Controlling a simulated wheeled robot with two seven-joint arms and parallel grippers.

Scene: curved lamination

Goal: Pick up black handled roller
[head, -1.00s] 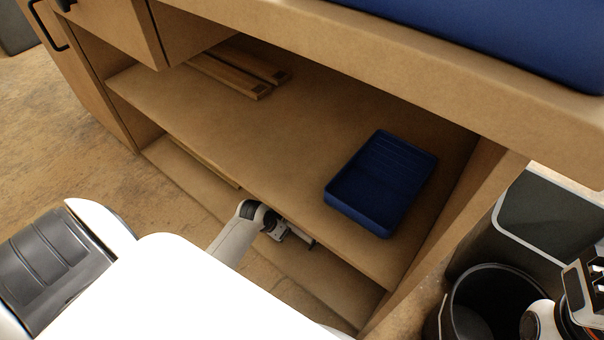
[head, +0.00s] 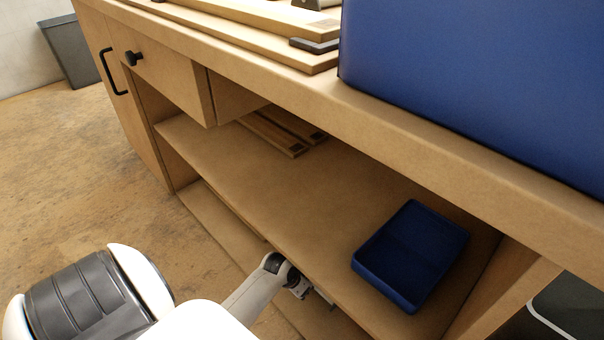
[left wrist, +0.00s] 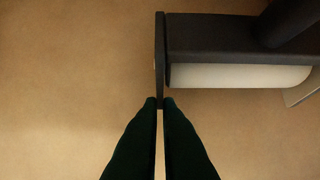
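In the left wrist view, a roller (left wrist: 238,76) with a white cylinder and a dark frame lies over a tan surface at the upper right. A thin black bar (left wrist: 160,55) stands at its left end. My left gripper (left wrist: 160,102) has its two dark fingers nearly together, with the bar's lower end between the tips. In the head view my left gripper (head: 300,288) is low, at the front edge of the upper shelf, partly hidden by that edge. The roller cannot be made out clearly there. My right gripper is out of view.
A blue tray (head: 412,255) sits on the upper shelf (head: 240,165) of the wooden bench. Wooden strips (head: 275,133) lie farther back on it. A large blue box (head: 470,80) and boards (head: 250,40) are on the bench top.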

